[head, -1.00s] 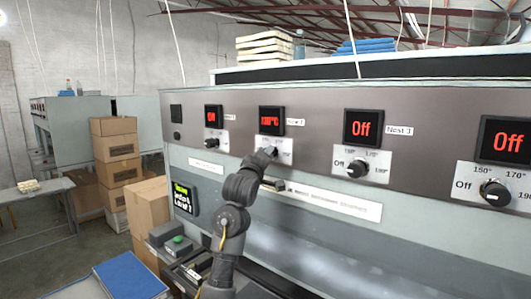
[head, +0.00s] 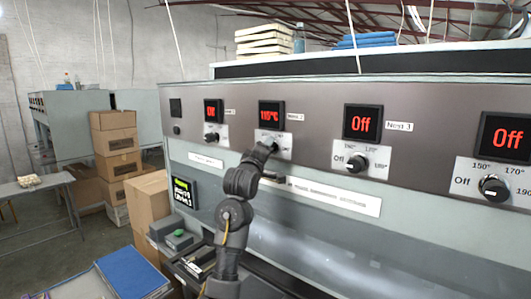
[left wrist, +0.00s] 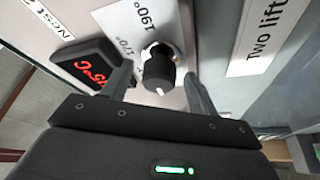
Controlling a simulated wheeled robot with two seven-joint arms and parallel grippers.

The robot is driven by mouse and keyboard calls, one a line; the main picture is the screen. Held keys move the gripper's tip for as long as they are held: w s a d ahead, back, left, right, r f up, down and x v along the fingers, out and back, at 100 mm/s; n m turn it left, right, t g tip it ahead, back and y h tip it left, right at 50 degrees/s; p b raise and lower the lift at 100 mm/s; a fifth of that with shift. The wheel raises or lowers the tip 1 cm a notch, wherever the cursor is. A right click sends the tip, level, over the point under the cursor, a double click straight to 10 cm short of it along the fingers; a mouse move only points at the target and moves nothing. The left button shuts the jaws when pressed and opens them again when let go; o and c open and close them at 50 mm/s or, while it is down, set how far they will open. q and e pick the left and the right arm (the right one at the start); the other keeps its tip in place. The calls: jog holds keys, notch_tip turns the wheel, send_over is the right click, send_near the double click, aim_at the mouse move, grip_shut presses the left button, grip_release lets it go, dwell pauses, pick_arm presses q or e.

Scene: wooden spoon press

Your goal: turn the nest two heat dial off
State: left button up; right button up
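The nest two dial is a black round knob (left wrist: 158,68) with a white mark, on a white plate printed with 170° and 190°. In the head view its plate (head: 286,142) sits below the nest two display (head: 271,114), which is lit in red with a °C reading; the digits are hard to read. My left gripper (head: 268,147) is at this dial and covers most of it. In the left wrist view its fingers (left wrist: 160,90) stand apart on either side of the knob, with visible gaps, so it is open. My right gripper is not in view.
Neighbouring dials (head: 211,137), (head: 357,162) and (head: 494,188) share the panel, and the two on the right have displays reading Off. A small green-lit screen (head: 183,194) is lower left. Cardboard boxes (head: 116,150) and a blue stack (head: 130,277) stand left of the press.

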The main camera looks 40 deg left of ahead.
pick_arm(q)
jog(key=b+v, duration=0.3)
jog(key=v, duration=0.7)
jog(key=shift+s, duration=0.35)
jog(key=shift+d+f, duration=0.15)
jog(key=shift+f, duration=0.05)
